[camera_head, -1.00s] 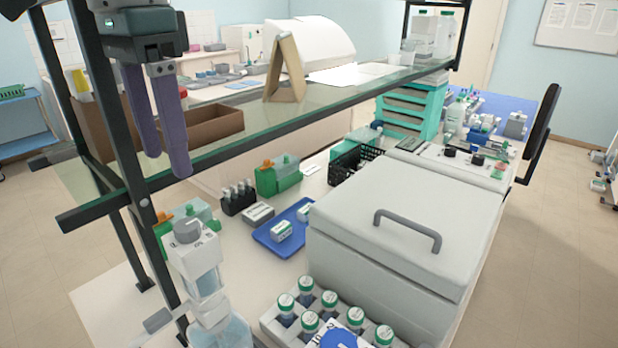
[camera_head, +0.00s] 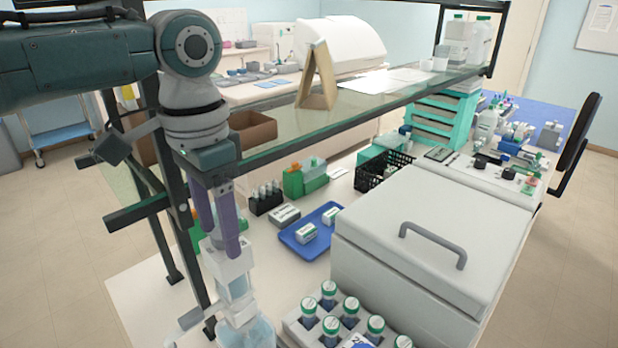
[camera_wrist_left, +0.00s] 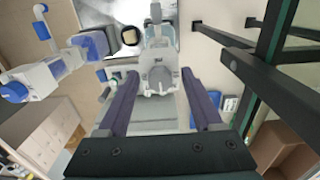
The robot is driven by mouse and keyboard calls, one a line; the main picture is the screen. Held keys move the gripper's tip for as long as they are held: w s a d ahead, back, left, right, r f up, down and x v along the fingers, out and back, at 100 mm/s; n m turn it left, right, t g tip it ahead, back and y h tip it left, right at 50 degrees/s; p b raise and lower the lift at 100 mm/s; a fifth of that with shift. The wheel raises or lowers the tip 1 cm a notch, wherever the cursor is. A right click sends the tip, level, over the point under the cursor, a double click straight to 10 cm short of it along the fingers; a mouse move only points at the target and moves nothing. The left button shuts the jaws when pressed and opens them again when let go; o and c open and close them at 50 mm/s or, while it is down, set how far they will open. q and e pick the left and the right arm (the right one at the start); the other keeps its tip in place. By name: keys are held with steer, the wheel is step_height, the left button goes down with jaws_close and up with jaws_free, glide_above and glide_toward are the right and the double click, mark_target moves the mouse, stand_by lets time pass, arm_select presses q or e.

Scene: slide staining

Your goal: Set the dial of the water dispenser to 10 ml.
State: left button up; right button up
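The water dispenser (camera_head: 236,287) is a white pump head on a clear bottle, at the lower left of the head view below the shelf. My left gripper (camera_head: 223,252) points down over its top, and its purple fingers hide the dial there. In the left wrist view the dispenser's white head with its round dial (camera_wrist_left: 158,78) lies between the two finger tips, seen from above. The fingers of the left gripper (camera_wrist_left: 158,88) stand apart, with a gap on both sides of the dial. I cannot read the dial's setting. My right gripper is not in view.
The glass shelf (camera_head: 290,125) and its dark frame post (camera_head: 180,215) stand close beside my left arm. A rack of green-capped bottles (camera_head: 290,322), a blue tray (camera_head: 293,243) and a large grey lidded box (camera_head: 420,250) stand to the right of the dispenser.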

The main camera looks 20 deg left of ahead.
arm_select(q)
jaws_close()
stand_by(0.3)
